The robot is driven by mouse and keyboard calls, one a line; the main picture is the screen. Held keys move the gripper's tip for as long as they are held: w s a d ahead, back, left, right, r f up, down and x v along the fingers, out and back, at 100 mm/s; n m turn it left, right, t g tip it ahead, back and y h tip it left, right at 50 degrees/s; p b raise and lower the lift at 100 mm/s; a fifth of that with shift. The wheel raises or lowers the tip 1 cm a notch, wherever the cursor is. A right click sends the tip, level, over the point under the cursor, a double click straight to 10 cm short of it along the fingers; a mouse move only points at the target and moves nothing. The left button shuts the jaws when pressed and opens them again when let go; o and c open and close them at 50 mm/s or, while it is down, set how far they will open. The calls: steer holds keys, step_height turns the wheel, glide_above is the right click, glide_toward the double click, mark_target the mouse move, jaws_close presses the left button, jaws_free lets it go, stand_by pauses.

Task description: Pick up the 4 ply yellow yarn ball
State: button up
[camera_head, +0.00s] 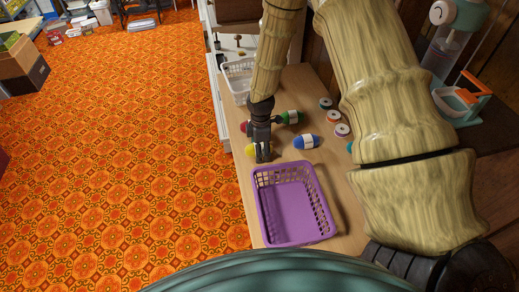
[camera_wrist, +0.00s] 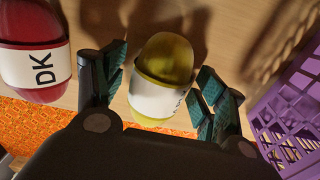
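The yellow yarn ball (camera_wrist: 164,62) with a white label lies on the wooden table between my gripper's two fingers in the wrist view. The label's print is mostly hidden, so I cannot read the ply. In the head view only a bit of the yellow yarn ball (camera_head: 250,150) shows at the table's left edge, beside the fingers. My gripper (camera_head: 263,157) points down at it. In the wrist view my gripper (camera_wrist: 163,75) is open, with its teal-padded fingers on either side of the ball and gaps showing at both sides.
A red yarn ball (camera_wrist: 33,60) labelled DK lies close left of my gripper. Green (camera_head: 292,117) and blue (camera_head: 307,142) yarn balls lie to the right in the head view. A purple basket (camera_head: 288,212) stands empty in front, a white basket (camera_head: 238,82) behind.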

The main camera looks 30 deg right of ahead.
steer(key=c, duration=0.8)
steer(key=shift+c, duration=0.2)
steer(key=shift+r, duration=0.1)
